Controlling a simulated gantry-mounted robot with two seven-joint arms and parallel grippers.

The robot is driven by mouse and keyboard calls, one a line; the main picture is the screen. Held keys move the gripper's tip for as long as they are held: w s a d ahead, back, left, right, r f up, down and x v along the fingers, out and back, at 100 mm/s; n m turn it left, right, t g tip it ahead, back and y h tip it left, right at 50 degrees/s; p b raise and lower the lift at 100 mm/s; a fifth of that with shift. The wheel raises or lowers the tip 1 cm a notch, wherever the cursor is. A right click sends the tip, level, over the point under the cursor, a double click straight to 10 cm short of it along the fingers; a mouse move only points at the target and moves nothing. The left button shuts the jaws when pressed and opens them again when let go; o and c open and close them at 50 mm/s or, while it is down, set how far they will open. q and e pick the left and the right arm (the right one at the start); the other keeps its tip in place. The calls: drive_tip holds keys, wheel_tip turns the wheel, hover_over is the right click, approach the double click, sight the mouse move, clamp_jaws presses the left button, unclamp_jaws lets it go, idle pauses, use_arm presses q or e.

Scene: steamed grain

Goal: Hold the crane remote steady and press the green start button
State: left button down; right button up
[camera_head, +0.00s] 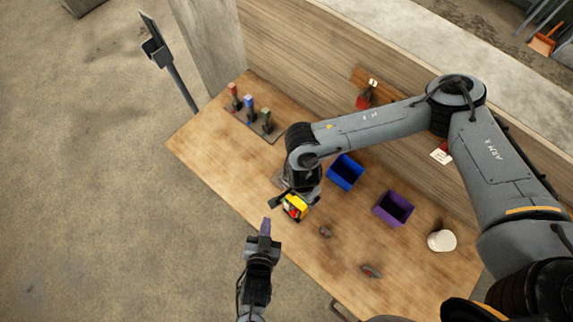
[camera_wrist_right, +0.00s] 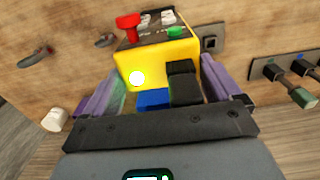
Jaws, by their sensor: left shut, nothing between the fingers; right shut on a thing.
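The yellow crane remote (camera_head: 296,207) is held above the table by my right gripper (camera_head: 288,200). In the right wrist view, the remote (camera_wrist_right: 160,62) sits between the purple fingers, its dark button face tilted away. It has a red mushroom button (camera_wrist_right: 128,22) and a green button (camera_wrist_right: 175,31) on that face. A bright round spot shows on its yellow side. My left gripper (camera_head: 265,228) is shut and empty, its purple fingertips below and left of the remote in the head view, apart from it.
A blue bin (camera_head: 345,172) and a purple bin (camera_head: 394,208) stand on the wooden table (camera_head: 215,150). A white cup (camera_head: 441,240) is at the right. A rack (camera_head: 262,133) with coloured-handled items is at the left. Two small objects lie near the front edge.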

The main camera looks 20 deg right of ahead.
drive_tip(key=o, duration=1.2)
drive_tip(key=shift+r, duration=0.1)
